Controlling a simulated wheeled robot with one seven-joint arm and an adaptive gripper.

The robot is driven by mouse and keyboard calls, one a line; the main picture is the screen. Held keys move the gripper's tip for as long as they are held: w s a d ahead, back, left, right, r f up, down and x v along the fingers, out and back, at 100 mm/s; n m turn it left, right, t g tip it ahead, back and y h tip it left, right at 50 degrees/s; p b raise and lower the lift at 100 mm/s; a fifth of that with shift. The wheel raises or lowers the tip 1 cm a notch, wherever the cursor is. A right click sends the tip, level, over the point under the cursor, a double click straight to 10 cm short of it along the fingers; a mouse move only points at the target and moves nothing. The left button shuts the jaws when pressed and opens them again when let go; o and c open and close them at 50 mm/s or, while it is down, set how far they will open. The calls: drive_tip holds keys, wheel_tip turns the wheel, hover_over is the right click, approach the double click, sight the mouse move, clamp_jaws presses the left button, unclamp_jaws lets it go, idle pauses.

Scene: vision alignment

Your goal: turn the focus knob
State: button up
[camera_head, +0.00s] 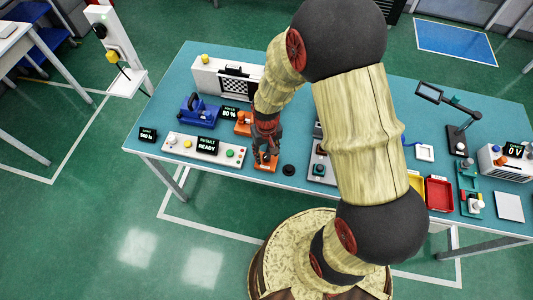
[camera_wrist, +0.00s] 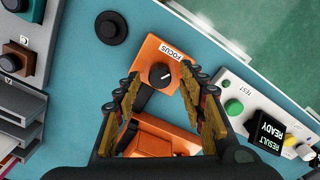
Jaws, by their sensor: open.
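The focus knob (camera_wrist: 160,75) is a small black knob with a white pointer line. It sits on an orange block with a FOCUS label (camera_wrist: 172,50). In the wrist view my gripper (camera_wrist: 164,84) is open, its two fingers spread on either side of the orange block, with the knob between and just beyond the fingertips. I cannot tell the height of the fingertips above the knob. In the head view my gripper (camera_head: 266,155) points down over the orange block (camera_head: 263,165) near the table's front edge, and the knob is hidden there.
A black round knob (camera_wrist: 111,27) stands beside the block. A result panel (camera_wrist: 267,130) reading READY, with buttons, is on the other side. A blue device (camera_head: 200,110) and a focus display (camera_head: 230,112) reading 80 % stand behind. The teal table (camera_head: 290,190) edge is close.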

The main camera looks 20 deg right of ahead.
wheel_tip(320, 180, up, 11)
drive_tip(key=shift+r, duration=0.2)
idle(0.6)
wheel_tip(320, 180, up, 23)
drive_tip(key=t+b, duration=0.1)
drive_tip(key=t, duration=0.5)
hover_over(267, 156)
drive_tip(key=s, duration=1.4)
drive_tip(key=shift+w+a+n, duration=0.15)
drive_tip(key=shift+n, duration=0.15)
drive_tip(key=shift+f, duration=0.1)
idle(0.4)
